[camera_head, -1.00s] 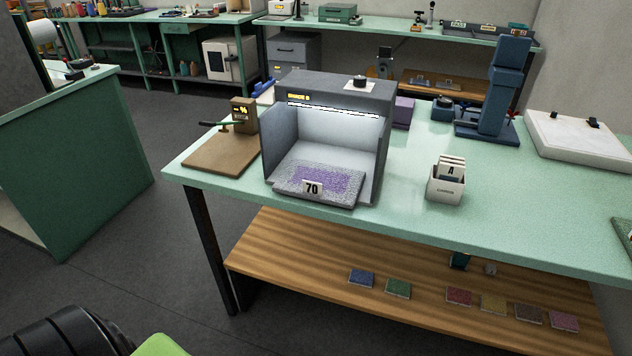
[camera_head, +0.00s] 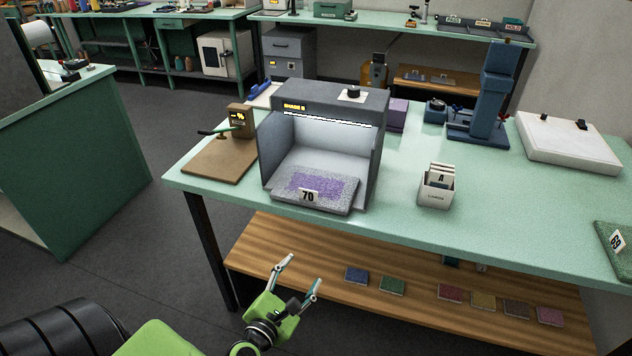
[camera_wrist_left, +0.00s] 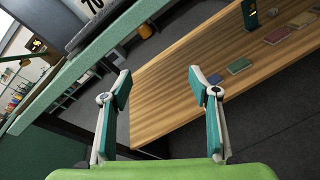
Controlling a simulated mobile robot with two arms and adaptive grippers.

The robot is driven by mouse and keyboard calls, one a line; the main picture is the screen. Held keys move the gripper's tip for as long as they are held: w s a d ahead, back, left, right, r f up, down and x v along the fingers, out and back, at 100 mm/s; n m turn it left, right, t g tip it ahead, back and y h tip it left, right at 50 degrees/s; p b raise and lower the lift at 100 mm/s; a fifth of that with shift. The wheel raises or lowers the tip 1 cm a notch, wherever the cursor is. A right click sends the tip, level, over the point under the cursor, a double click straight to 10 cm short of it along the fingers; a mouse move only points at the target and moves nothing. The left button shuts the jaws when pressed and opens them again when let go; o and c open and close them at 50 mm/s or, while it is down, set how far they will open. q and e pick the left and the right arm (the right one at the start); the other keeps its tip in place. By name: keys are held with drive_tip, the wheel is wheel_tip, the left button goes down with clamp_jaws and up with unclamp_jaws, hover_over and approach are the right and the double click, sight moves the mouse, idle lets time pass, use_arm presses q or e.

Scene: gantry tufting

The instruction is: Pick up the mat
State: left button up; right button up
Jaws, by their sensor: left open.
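A grey mat with a purple patch (camera_head: 330,188) and a tag reading 70 lies on the floor of the grey light booth (camera_head: 372,150), its front edge at the booth's open front. Part of it, with the tag, shows at the top of the left wrist view (camera_wrist_left: 100,22). A green mat with a tag reading 69 (camera_head: 606,238) lies at the table's right edge, partly cut off. My left gripper (camera_head: 303,270) is open and empty, in front of the table and lower than the tagged mats. Its two fingers also show in the left wrist view (camera_wrist_left: 158,74). My right gripper is not in view.
The green table (camera_head: 480,225) has a wooden lower shelf (camera_head: 300,255) with several small coloured swatches. A white card box (camera_head: 436,190) stands right of the booth. A brown board with a gauge (camera_head: 212,160) is left of it. A blue stand (camera_head: 488,100) is behind.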

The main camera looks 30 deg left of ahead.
use_arm(q)
drive_tip(key=a+r+n+t+y, duration=0.25)
drive_tip(key=r+n, duration=0.45)
drive_tip(key=r, duration=0.6)
drive_tip(key=p, duration=0.3)
approach(308, 191)
drive_tip(key=w, duration=0.3)
drive_tip(key=shift+g+h, duration=0.25)
drive_tip(key=shift+h, duration=0.1)
drive_tip(key=shift+a+p+x, duration=0.25)
drive_tip(key=shift+p+x, duration=0.05)
drive_tip(key=shift+x, duration=1.15)
drive_tip(key=shift+a+p+x, duration=0.25)
drive_tip(key=shift+x, duration=1.15)
drive_tip(key=shift+s+r, duration=0.1)
drive_tip(key=shift+s, duration=0.05)
drive_tip(key=shift+c, duration=0.5)
drive_tip(key=c, duration=1.3)
drive_tip(key=shift+o, duration=0.2)
drive_tip(key=shift+r, duration=0.1)
